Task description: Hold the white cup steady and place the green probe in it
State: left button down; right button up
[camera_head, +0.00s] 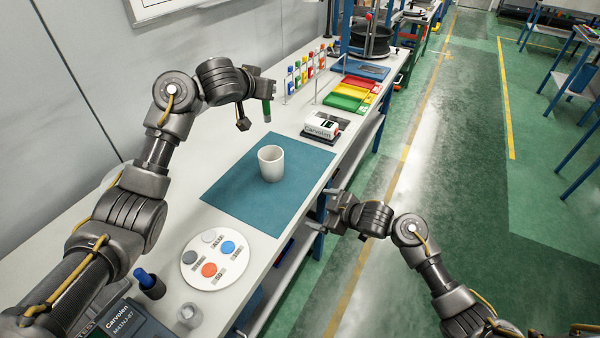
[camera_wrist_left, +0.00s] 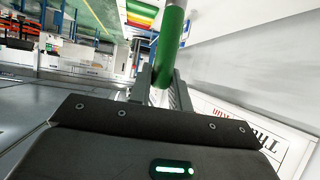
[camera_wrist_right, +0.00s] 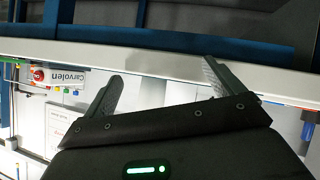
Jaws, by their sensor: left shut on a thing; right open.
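The white cup (camera_head: 271,163) stands upright on the blue-green mat (camera_head: 226,190) on the bench. No gripper touches it. My left gripper (camera_head: 266,88) is shut on the green probe (camera_head: 267,108) and holds it above the bench, behind the cup. The probe hangs roughly upright in the head view; its green body fills the top middle of the left wrist view (camera_wrist_left: 172,40). My right gripper (camera_head: 330,213) is open and empty, just off the bench's front edge, right of the mat and cup. Its two spread fingers show in the right wrist view (camera_wrist_right: 160,85).
A white disc (camera_head: 215,277) with coloured discs lies in front of the mat. A blue-capped holder (camera_head: 150,284) stands at front left. The mat around the cup is clear.

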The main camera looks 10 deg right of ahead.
notch_tip(320, 180, up, 5)
jog(key=n, duration=0.1)
pick_arm(q)
jog(key=shift+a, duration=0.1)
pick_arm(e)
jog(key=m+t, duration=0.2)
jog(key=m, duration=0.5)
send_near(278, 165)
pick_arm(q)
jog(key=shift+d, duration=0.2)
jog(key=shift+a, duration=0.15)
pick_arm(e)
jog(key=x, duration=1.1)
jog(key=shift+w+a+f, duration=0.1)
jog(key=shift+w+f, duration=0.05)
jog(key=shift+w, duration=0.1)
jog(key=c, duration=1)
pick_arm(q)
notch_tip(278, 165, down, 13)
pick_arm(e)
jog(key=shift+c, duration=0.2)
